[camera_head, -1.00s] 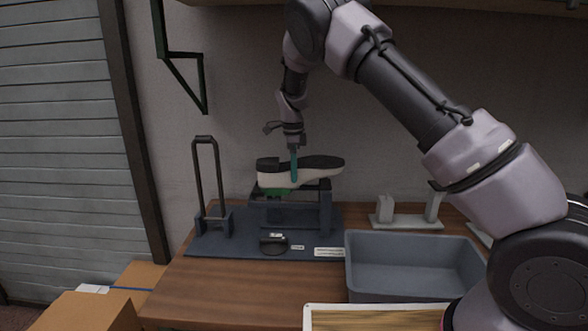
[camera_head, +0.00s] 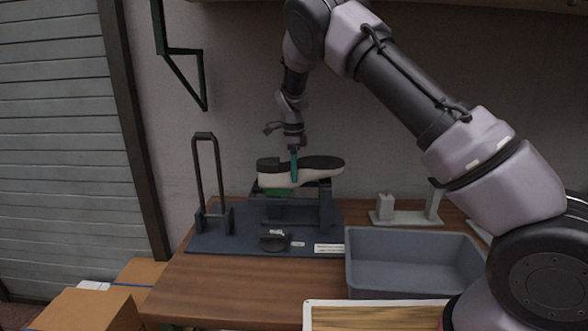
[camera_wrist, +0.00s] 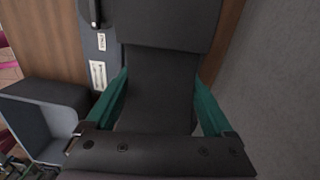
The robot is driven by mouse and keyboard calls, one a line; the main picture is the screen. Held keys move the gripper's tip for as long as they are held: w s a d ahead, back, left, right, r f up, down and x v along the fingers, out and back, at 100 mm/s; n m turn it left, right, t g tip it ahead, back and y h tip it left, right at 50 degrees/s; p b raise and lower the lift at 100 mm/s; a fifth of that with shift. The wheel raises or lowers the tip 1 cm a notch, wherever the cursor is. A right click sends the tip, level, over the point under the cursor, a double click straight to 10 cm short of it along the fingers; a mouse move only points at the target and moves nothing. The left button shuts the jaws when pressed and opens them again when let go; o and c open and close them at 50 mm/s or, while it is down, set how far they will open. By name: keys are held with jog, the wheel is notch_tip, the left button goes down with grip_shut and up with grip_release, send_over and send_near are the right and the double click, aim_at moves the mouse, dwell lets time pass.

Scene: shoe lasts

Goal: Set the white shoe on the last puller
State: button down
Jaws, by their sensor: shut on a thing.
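The white shoe (camera_head: 315,173) lies sole up, with its black sole on top and white side below. My gripper (camera_head: 294,167) comes down from above with teal fingers and is shut on the shoe near its middle. In the wrist view the dark sole (camera_wrist: 160,90) fills the space between the two teal fingers. The last puller (camera_head: 325,212) is a dark frame on a dark base plate with an upright handle at its left. The shoe is at the top of its frame, with a green part (camera_head: 275,192) just under the shoe's left end. I cannot tell whether the shoe touches the frame.
A grey bin (camera_head: 410,292) stands right of the puller. A light grey stand (camera_head: 408,223) is behind it. A white-edged wooden board (camera_head: 375,304) lies at the front. Cardboard boxes (camera_head: 85,312) are at the lower left. The wooden table (camera_head: 235,290) is clear in front of the puller.

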dwell(0.3)
grip_release()
dwell(0.4)
jog(key=shift+r, duration=4)
